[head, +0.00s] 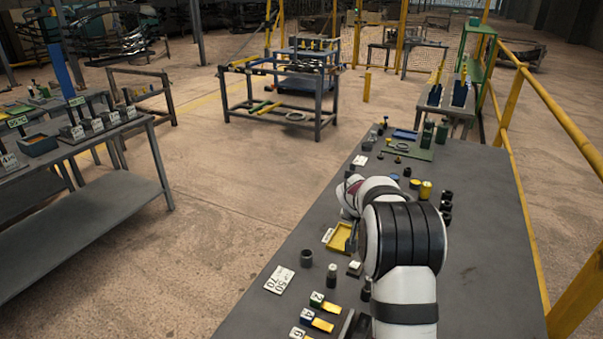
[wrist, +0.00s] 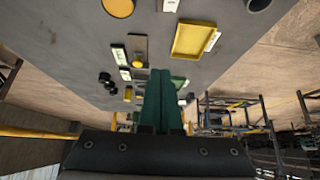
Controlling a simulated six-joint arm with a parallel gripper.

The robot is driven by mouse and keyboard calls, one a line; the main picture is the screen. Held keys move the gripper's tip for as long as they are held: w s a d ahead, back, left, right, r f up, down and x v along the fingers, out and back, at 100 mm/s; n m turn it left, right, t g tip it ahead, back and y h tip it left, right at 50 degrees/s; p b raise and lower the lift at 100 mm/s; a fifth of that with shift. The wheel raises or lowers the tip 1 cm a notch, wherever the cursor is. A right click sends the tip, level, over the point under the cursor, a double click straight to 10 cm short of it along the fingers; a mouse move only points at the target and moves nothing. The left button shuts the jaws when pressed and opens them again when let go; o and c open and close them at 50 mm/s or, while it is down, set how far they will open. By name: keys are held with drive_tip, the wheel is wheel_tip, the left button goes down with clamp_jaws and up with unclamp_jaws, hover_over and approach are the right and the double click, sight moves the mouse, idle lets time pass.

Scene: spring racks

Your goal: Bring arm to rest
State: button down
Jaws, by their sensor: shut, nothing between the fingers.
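My arm (head: 405,240), white with black bands, reaches over the grey workbench (head: 470,285) in the head view. My gripper (wrist: 160,72) shows in the wrist view as two dark green fingers lying together, with nothing between them. The fingers point out over the bench top and do not appear to touch anything. In the head view the gripper is mostly hidden behind my arm.
A yellow tray (head: 340,239) lies on the bench left of my arm; it also shows in the wrist view (wrist: 188,41). A yellow railing (head: 555,115) runs along the right.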

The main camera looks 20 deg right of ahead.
drive_tip(key=s+a+r+n+g+y, duration=0.15)
drive_tip(key=s+a+r, duration=0.25)
drive_tip(key=s+a, duration=0.8)
drive_tip(key=s+a+r+n+g+y, duration=0.1)
drive_tip(key=s+a+r+g+y, duration=0.2)
drive_tip(key=s+a, duration=0.95)
drive_tip(key=s+a+y, duration=0.1)
drive_tip(key=s+a, duration=0.1)
drive_tip(key=s, duration=0.5)
drive_tip(key=s+a+f+y, duration=0.1)
drive_tip(key=s+a, duration=0.1)
drive_tip(key=s, duration=0.6)
drive_tip(key=shift+s+a+n+g, duration=0.25)
drive_tip(key=shift+a+n+g, duration=0.1)
drive_tip(key=shift+n, duration=0.1)
